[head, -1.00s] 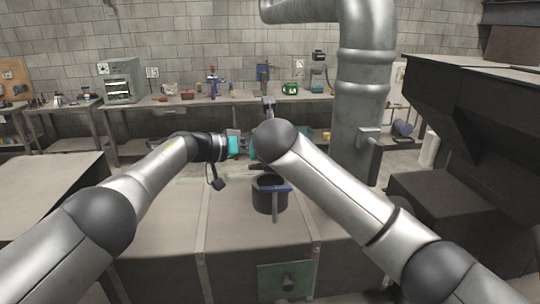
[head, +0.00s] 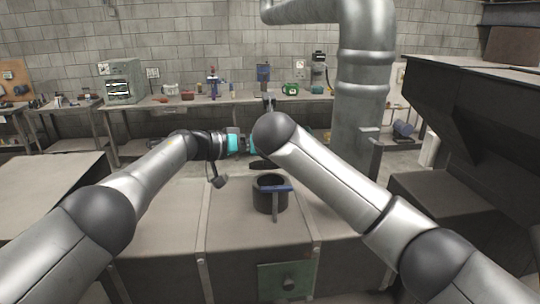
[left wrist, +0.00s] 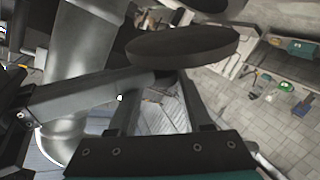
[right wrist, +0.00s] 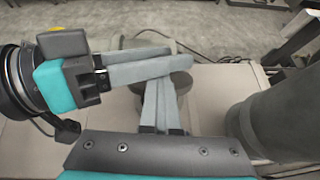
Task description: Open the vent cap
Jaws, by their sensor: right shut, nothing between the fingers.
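The vent is a short dark tube (head: 268,198) standing on the grey box, with a blue handle bar (head: 276,188) across its front. Its mouth shows. The vent cap, a dark round disc (head: 262,165), is seen edge-on above the mouth; it shows larger in the left wrist view (left wrist: 183,43). Whether they touch at a hinge is unclear. My left gripper (left wrist: 160,82) is open beside the cap, with nothing visible between its fingers. My right gripper (right wrist: 160,82) is shut and empty, close to the left fingers; my right arm hides it in the head view.
A large metal duct (head: 361,105) rises at the right. A dark hopper (head: 475,110) stands further right. The grey box top (head: 230,215) around the vent is clear. A workbench (head: 235,98) with tools runs along the back wall.

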